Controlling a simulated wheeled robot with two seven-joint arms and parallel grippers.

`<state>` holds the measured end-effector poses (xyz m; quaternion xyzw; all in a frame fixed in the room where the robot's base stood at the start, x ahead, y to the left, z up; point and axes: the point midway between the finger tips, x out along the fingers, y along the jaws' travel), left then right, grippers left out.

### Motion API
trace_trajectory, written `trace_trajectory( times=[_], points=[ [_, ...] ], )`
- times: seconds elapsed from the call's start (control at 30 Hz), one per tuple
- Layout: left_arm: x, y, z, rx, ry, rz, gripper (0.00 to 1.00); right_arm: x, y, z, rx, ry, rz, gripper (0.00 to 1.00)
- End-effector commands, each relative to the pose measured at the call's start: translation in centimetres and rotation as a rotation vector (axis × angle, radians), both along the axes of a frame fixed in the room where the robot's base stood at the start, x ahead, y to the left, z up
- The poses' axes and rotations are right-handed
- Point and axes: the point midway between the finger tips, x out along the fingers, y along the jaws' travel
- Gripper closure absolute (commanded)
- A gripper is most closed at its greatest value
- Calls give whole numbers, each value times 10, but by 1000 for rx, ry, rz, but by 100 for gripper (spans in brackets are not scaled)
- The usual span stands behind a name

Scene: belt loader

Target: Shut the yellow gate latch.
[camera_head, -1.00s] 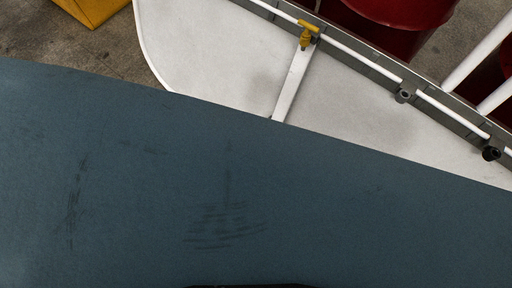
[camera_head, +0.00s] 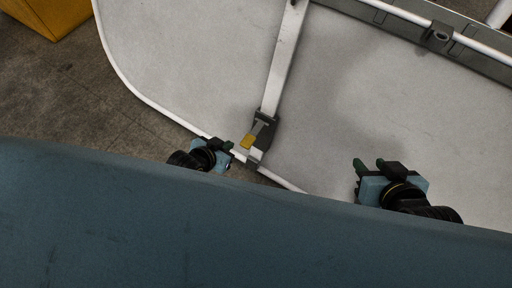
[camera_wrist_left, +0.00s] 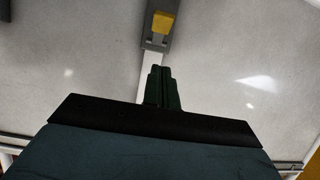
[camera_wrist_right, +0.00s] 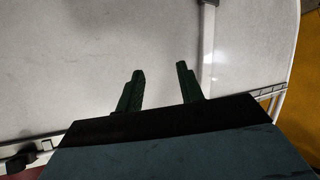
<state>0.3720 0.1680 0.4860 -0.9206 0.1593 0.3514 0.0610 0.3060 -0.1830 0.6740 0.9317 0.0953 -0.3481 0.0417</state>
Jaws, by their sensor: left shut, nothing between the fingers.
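The yellow latch tab (camera_head: 247,141) sits on a dark grey bracket (camera_head: 265,130) where the white bar meets the near white rail of the grey-white panel. In the left wrist view the yellow tab (camera_wrist_left: 162,22) lies just beyond my fingertips. My left gripper (camera_head: 231,146) is shut and empty, a little left of the tab; its closed fingers (camera_wrist_left: 161,69) point along the bar. I cannot tell whether they touch the latch. My right gripper (camera_head: 368,162) is open and empty over the panel, right of the latch; its spread fingers (camera_wrist_right: 160,70) show in the right wrist view.
The white bar (camera_head: 285,60) runs across the panel (camera_head: 190,55) from the latch to the far rail. A grey rail with a fitting (camera_head: 438,36) lies at the upper right. A yellow object (camera_head: 45,12) stands on the concrete floor at the upper left.

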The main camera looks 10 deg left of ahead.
Motion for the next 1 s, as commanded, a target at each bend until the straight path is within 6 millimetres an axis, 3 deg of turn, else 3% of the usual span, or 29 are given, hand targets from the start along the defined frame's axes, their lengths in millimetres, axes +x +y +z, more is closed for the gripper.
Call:
trace_trajectory(
  times=[0.57,0.77,1.0],
  points=[
    [5,-3,1,-5,-14,-5,100,2,2,10,11,-46,3,63],
    [13,-6,-7,-6,-15,-6,100,18,11,28,48,-189,15,63],
    [25,-10,-18,-5,-15,-6,100,37,24,63,112,-420,34,63]
  ],
)
